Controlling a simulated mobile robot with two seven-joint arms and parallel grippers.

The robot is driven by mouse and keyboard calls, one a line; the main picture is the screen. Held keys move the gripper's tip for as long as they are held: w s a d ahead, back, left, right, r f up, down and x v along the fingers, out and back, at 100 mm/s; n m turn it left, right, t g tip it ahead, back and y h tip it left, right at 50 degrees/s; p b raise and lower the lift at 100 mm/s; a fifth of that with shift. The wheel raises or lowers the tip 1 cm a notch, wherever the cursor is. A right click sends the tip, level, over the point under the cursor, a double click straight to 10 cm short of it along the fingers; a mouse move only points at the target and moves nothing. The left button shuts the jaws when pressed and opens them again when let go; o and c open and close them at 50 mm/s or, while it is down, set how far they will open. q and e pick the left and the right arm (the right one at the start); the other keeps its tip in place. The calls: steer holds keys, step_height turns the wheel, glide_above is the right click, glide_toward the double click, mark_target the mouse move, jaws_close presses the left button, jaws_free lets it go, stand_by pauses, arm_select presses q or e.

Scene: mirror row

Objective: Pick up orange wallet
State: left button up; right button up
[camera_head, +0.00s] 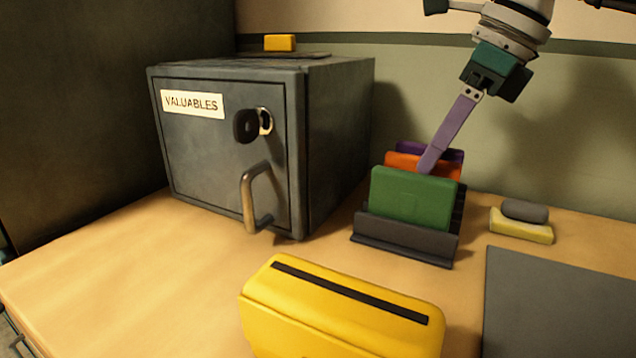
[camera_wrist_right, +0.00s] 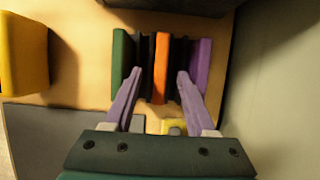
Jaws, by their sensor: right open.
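The orange wallet (camera_head: 402,162) stands upright in a dark slotted rack (camera_head: 405,240), between a green wallet (camera_head: 412,198) in front and a purple wallet (camera_head: 450,155) behind. My right gripper (camera_head: 427,168) comes down from above at the rack, and its purple finger hides part of the orange wallet. In the right wrist view the right gripper (camera_wrist_right: 160,75) is open and empty. The orange wallet (camera_wrist_right: 161,68) lies in line with the gap between its fingertips, with the green wallet (camera_wrist_right: 122,60) on the left and the purple wallet (camera_wrist_right: 202,62) on the right. My left gripper is not in view.
A grey safe (camera_head: 230,150) labelled VALUABLES stands left of the rack, with a small yellow block (camera_head: 280,42) on top. A yellow box with a black slot (camera_head: 340,318) is in front. A sponge-like block (camera_head: 520,228) and a grey mat (camera_head: 565,305) lie to the right.

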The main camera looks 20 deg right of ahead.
steer(key=x, duration=0.4)
steer(key=shift+f, duration=0.25)
jaws_close()
stand_by(0.4)
